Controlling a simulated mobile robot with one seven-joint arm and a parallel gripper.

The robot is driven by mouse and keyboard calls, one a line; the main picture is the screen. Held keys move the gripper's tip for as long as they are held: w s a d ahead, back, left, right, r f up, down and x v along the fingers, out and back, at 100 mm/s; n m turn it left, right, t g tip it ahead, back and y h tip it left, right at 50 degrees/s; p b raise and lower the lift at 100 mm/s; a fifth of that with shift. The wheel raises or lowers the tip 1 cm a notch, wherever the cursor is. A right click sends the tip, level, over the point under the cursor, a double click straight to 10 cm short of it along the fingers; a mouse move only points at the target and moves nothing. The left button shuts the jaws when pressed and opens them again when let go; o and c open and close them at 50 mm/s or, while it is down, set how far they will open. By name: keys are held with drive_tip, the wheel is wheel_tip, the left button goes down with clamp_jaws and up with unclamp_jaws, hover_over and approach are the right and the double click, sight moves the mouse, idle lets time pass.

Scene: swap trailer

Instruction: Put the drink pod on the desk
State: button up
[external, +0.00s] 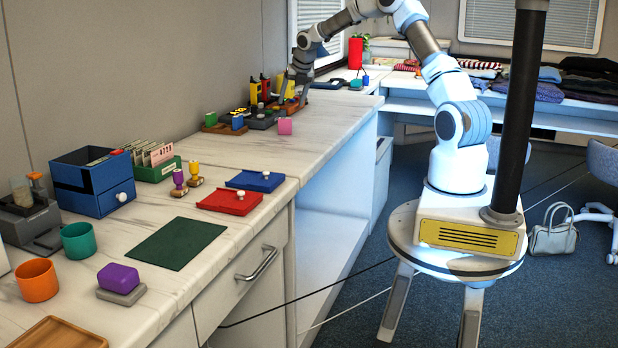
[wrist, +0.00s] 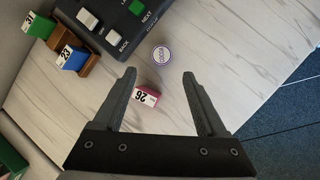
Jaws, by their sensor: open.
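A small round object with a white lid and purple print (wrist: 161,54), which looks like the drink pod, stands on the pale marbled desk top (wrist: 220,65). In the wrist view it lies just beyond my fingertips, roughly centred between them. My gripper (wrist: 160,74) is open and empty, pointing down at the desk. In the external view my gripper (external: 292,92) is at the far end of the long desk (external: 330,118). I cannot make out the pod there.
A dark button console (wrist: 110,22) is beside the pod. A green tagged block (wrist: 38,25) and a blue one (wrist: 72,57) sit left. Desk to the right is clear.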

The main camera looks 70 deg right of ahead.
drive_tip(key=v, duration=0.2)
drive_tip(key=shift+a+r, duration=0.1)
drive_tip(key=shift+r, duration=0.25)
drive_tip(key=shift+s+a+r, duration=0.1)
drive_tip(key=shift+s+r, duration=0.15)
drive_tip(key=shift+c, duration=1)
drive_tip(key=shift+p, duration=0.3)
